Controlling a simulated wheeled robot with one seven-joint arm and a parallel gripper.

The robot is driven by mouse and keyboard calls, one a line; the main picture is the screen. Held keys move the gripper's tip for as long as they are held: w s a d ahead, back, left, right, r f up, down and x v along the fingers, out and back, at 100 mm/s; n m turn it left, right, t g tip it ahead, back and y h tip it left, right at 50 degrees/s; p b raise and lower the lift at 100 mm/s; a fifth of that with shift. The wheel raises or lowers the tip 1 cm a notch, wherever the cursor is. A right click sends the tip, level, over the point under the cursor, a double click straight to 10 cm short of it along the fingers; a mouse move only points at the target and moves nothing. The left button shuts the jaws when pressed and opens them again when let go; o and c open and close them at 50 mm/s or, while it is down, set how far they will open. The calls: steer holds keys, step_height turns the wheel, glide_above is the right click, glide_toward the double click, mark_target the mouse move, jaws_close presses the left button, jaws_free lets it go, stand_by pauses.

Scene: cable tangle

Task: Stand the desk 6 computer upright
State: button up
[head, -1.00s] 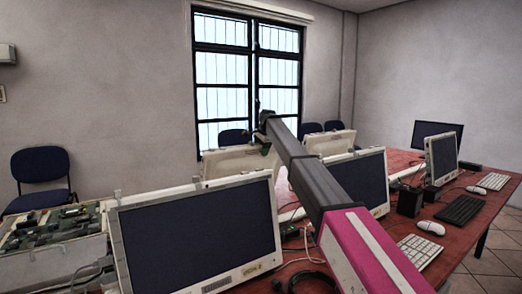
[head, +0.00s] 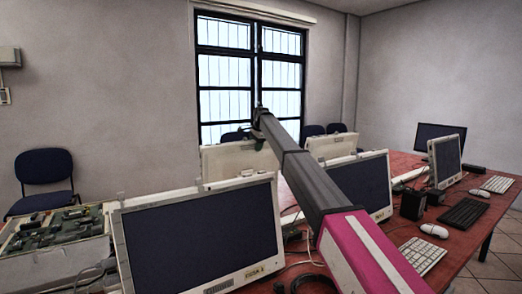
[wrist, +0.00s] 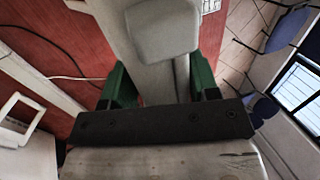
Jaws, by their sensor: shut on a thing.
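My gripper (head: 258,125) is at the far end of my outstretched arm, at the top edge of a pale computer (head: 225,163) seen from behind, near the window. In the wrist view its green fingers (wrist: 160,85) are shut on a pale grey part of a computer (wrist: 158,35), one finger on each side. That computer stands roughly upright, leaning slightly. Its lower part is hidden by the nearer monitor and my arm. No desk number can be read, so I cannot confirm it is the desk 6 computer.
A large monitor (head: 200,235) stands close in front, with another (head: 360,185) to its right. Another pale computer back (head: 333,146) is beyond. Keyboards (head: 463,213), mice and cables lie on the red table (head: 470,232). An opened case (head: 55,235) is at left.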

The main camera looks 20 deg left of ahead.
steer(key=shift+w+a, duration=0.35)
steer(key=shift+a, duration=0.05)
steer(key=o, duration=1.1)
steer(key=shift+f, duration=0.1)
steer(key=shift+c, duration=0.2)
steer(key=v, duration=1.1)
steer(key=shift+s, duration=0.1)
